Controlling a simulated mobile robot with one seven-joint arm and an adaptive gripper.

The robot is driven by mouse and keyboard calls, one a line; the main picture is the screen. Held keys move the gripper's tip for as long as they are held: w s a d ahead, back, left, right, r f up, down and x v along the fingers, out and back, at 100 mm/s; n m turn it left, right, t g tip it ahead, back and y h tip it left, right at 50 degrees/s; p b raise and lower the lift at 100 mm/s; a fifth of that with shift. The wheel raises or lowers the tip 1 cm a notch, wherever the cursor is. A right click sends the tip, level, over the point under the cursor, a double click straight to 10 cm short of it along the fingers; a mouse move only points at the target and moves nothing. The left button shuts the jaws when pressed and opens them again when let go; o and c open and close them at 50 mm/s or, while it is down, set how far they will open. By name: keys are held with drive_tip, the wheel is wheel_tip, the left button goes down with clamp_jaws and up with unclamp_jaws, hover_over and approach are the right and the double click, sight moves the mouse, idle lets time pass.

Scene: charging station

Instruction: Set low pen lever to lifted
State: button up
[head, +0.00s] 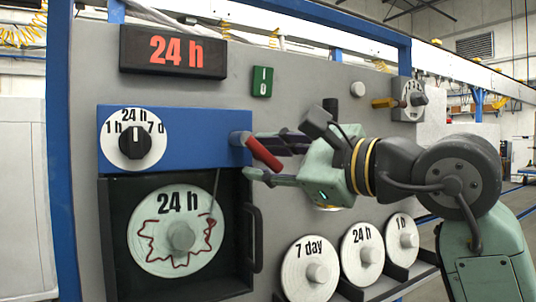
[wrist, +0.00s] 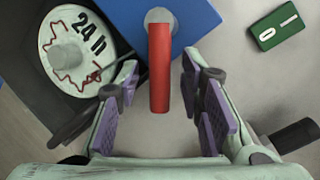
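A red lever (head: 263,153) sticks out from a grey hub (head: 240,138) at the right side of the blue recorder housing (head: 185,150). It slants down to the right in the head view. In the wrist view the red lever (wrist: 159,72) hangs straight down from its hub. My gripper (head: 258,158) is open, with one finger above and one below the lever in the head view. In the wrist view my gripper (wrist: 160,90) has a finger on each side of the lever, with gaps. A thin pen arm (head: 215,192) reaches onto the white 24 h chart (head: 150,225).
The black recorder door frame with a handle (head: 257,240) is below my gripper. Spare chart discs (head: 310,270) stand on a rack lower right. A green switch (head: 262,82) is above.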

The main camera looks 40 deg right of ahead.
drive_tip(key=shift+c, duration=0.4)
clamp_jaws()
idle(0.5)
